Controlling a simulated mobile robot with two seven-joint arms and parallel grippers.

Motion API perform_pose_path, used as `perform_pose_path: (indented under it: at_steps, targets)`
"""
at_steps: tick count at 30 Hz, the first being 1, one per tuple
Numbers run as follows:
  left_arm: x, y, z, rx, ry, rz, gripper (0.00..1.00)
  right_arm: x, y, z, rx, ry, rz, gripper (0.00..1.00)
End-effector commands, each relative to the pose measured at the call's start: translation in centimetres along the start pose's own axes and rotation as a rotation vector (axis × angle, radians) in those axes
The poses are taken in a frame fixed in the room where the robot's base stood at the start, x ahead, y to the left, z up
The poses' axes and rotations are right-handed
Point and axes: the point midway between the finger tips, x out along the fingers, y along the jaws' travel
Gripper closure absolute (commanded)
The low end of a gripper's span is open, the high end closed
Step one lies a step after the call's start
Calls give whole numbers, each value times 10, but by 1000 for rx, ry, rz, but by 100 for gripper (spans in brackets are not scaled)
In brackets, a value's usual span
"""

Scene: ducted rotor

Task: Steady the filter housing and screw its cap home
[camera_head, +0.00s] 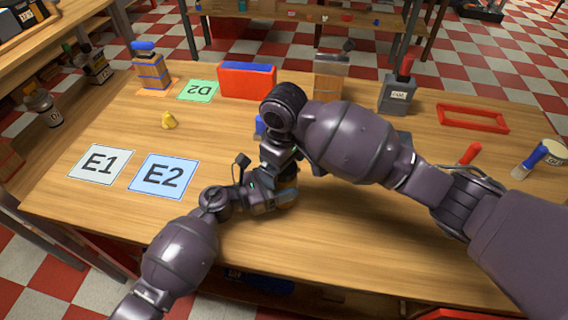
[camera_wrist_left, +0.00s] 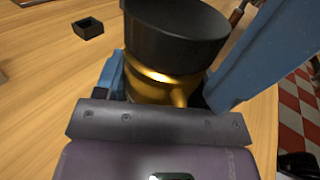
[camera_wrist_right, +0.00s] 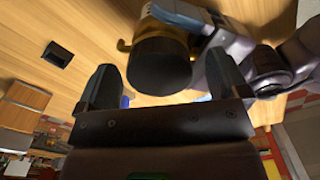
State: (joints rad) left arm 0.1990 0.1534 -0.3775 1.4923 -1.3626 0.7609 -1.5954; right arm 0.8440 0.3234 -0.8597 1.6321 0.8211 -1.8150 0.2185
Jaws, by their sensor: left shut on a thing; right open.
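The filter housing (camera_wrist_left: 165,80) is a brass-coloured body with a side spout, held between the blue fingers of my left gripper (camera_wrist_left: 178,75). A wide black cap (camera_wrist_left: 178,30) sits on top of it; I cannot tell how far it is threaded. In the right wrist view the cap (camera_wrist_right: 158,66) shows end-on between the two dark fingers of my right gripper (camera_wrist_right: 160,78), which is open with gaps on both sides. The brass body (camera_wrist_right: 165,28) shows behind it. In the head view my arms mostly hide the housing and cap.
A small black open box (camera_wrist_left: 88,28) lies near the housing.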

Motion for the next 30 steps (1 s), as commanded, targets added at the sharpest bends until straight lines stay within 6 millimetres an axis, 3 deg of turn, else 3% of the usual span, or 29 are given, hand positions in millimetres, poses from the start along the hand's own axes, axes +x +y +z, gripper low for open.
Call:
perform_pose_path:
  at_steps: [8,24,30]
  targets:
    - [0,0,0,0,1,0,100,-7,0,0,-1,1,1,7]
    - [0,0,0,0,0,0,100,-99,0,0,-1,3,1,7]
    - [0,0,0,0,0,0,100,-117,0,0,-1,1,2,7]
